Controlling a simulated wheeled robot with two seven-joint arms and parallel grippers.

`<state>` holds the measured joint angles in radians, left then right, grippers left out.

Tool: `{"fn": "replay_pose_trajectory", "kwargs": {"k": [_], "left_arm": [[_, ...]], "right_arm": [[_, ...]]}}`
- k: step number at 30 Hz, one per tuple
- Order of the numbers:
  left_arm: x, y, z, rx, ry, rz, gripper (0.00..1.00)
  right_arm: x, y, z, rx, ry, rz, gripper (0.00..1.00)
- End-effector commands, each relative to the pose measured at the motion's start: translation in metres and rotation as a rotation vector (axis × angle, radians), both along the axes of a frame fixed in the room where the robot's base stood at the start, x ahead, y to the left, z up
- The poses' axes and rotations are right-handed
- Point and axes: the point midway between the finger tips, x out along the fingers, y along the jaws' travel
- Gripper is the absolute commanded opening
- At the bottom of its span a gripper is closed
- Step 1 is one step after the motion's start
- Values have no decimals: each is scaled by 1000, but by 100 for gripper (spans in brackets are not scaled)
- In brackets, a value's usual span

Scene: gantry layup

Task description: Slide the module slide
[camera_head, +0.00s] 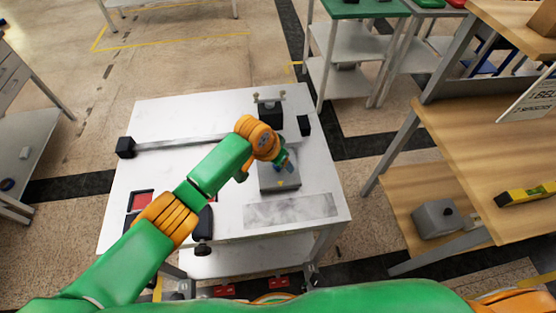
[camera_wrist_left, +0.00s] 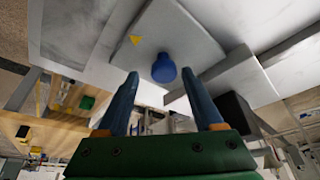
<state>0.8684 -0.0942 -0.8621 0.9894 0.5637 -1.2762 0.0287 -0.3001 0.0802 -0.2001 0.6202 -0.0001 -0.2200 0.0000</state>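The module slide is a grey block (camera_head: 279,180) with a yellow triangle, on the white table at the right end of the rail (camera_head: 185,142). In the left wrist view its grey plate (camera_wrist_left: 185,35) carries a round blue knob (camera_wrist_left: 164,68). My left gripper (camera_head: 285,160) is over the block; in the wrist view its two blue fingers (camera_wrist_left: 160,74) are apart, with the knob at the gap between their tips. A gap shows on both sides of the knob. The arm hides part of the rail and block in the head view. My right gripper is not in view.
Black end blocks (camera_head: 125,147) (camera_head: 304,125) and a dark box on a stand (camera_head: 270,115) are on the table. A marbled grey strip (camera_head: 292,210) lies at its front. A wooden bench (camera_head: 480,140) stands right.

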Motion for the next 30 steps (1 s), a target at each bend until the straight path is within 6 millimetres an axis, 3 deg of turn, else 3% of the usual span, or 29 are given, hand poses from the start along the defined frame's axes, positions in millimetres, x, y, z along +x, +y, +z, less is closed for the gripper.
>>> {"fn": "replay_pose_trajectory", "kwargs": {"k": [5, 16, 30], "left_arm": [[-1, 1, 4, 1, 0, 0, 68], [-18, 15, 62, 2, -1, -2, 68], [-20, 16, 65, 3, 0, -1, 68]], "right_arm": [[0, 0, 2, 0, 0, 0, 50], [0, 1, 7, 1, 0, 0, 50], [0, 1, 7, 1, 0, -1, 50]]}}
